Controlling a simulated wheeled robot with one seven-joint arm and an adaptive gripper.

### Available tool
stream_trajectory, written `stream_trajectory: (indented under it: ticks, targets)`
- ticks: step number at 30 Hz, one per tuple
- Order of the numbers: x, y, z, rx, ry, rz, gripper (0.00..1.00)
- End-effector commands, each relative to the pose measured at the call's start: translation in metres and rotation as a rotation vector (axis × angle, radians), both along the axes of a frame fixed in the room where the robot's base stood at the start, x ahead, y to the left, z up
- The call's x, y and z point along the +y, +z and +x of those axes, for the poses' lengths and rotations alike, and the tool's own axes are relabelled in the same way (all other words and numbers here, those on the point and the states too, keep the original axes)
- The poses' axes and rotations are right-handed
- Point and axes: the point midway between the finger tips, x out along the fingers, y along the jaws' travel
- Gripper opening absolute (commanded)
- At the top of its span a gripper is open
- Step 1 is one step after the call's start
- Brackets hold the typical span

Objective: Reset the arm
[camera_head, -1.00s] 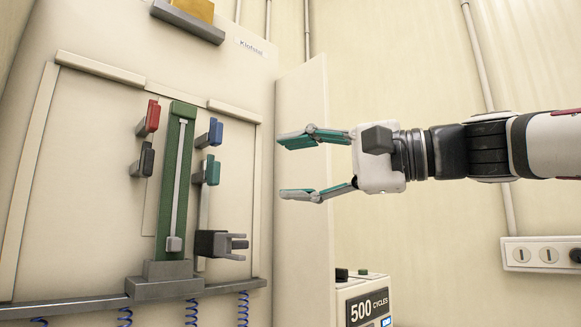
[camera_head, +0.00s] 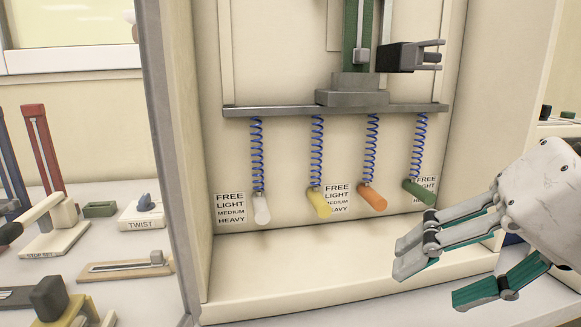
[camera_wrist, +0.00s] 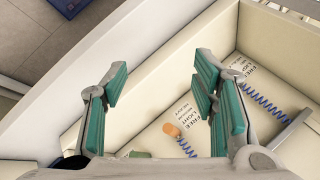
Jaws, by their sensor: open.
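My gripper (camera_head: 432,280) is at the lower right of the head view, with its teal-padded fingers spread and nothing between them. It points left, in front of the white cabinet's lower right side. In the wrist view, my gripper (camera_wrist: 160,85) shows as two parted fingers over the cabinet's pale wall edge. An orange handle (camera_wrist: 172,130) on a blue coil shows beyond the fingers, close to the right finger.
Inside the cabinet hang a white handle (camera_head: 262,209), a yellow handle (camera_head: 319,204), an orange handle (camera_head: 372,198) and a green handle (camera_head: 419,192) on blue coils. A grey bar (camera_head: 280,110) runs above. Testing devices, including a twist block (camera_head: 142,214), crowd the left counter.

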Motion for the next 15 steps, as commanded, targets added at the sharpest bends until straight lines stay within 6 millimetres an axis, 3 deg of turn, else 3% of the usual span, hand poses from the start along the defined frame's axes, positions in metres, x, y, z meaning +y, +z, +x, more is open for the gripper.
stream_trajectory:
  ticks: [1,3,10,15]
  targets:
    - [-0.002,-0.026,-0.016,0.047,0.046,-0.086,0.53]
    - [-0.009,-0.057,-0.038,0.107,0.109,-0.203,0.53]
    - [-0.048,-0.131,-0.103,0.3,0.3,-0.555,0.53]
    - [-0.048,-0.094,-0.098,0.257,0.29,-0.557,0.53]
